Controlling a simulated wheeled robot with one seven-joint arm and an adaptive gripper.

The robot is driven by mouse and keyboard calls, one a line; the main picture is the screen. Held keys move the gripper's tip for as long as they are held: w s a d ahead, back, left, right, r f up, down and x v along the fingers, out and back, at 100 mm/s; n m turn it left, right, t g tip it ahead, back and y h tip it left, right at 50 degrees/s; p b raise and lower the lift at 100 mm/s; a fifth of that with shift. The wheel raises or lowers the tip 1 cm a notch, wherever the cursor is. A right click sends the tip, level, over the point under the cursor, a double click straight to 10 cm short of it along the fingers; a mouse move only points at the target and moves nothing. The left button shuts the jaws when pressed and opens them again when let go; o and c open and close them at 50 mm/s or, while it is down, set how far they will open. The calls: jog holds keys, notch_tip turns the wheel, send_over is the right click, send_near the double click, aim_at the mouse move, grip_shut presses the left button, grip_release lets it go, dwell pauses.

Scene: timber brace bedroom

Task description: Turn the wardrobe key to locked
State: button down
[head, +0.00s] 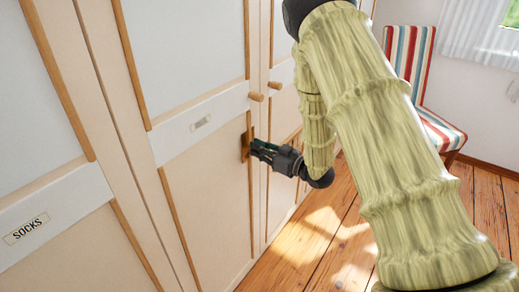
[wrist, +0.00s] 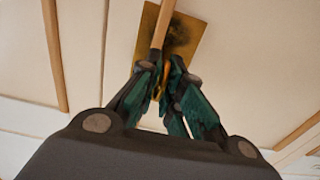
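The wardrobe (head: 205,165) has pale doors with wooden trim and fills the left of the head view. A brass lock plate (head: 246,145) sits at the edge of a door. It also shows in the wrist view (wrist: 189,32), with a dark patch on it. My gripper (head: 254,146) reaches the plate from the right. In the wrist view its green-padded fingers (wrist: 163,72) are close together, with a small golden part of the key (wrist: 158,88) between them. The fingers appear closed on the key. They hide most of it, so its turn angle cannot be told.
Two round wooden knobs (head: 256,97) (head: 275,86) stick out above the lock. A striped chair (head: 410,65) stands at the back right. Wooden floor (head: 315,240) lies open beside the wardrobe.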

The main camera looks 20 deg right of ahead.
jog(key=shift+d+r+m+p, duration=0.15)
jog(key=shift+m+p, duration=0.4)
jog(key=shift+m, duration=0.15)
jog(key=shift+w+d+m+p, duration=0.15)
jog(key=shift+m+p, duration=1.2)
jog(key=shift+m, duration=2.8)
jog(key=shift+w+d+m+p, duration=0.1)
jog(key=shift+m+p, duration=1.25)
jog(key=shift+m, duration=2.8)
jog(key=shift+f, duration=0.2)
jog(key=c, duration=1.6)
grip_release()
jog(key=shift+a+f, duration=0.1)
jog(key=shift+f, duration=0.05)
jog(key=v, duration=1.2)
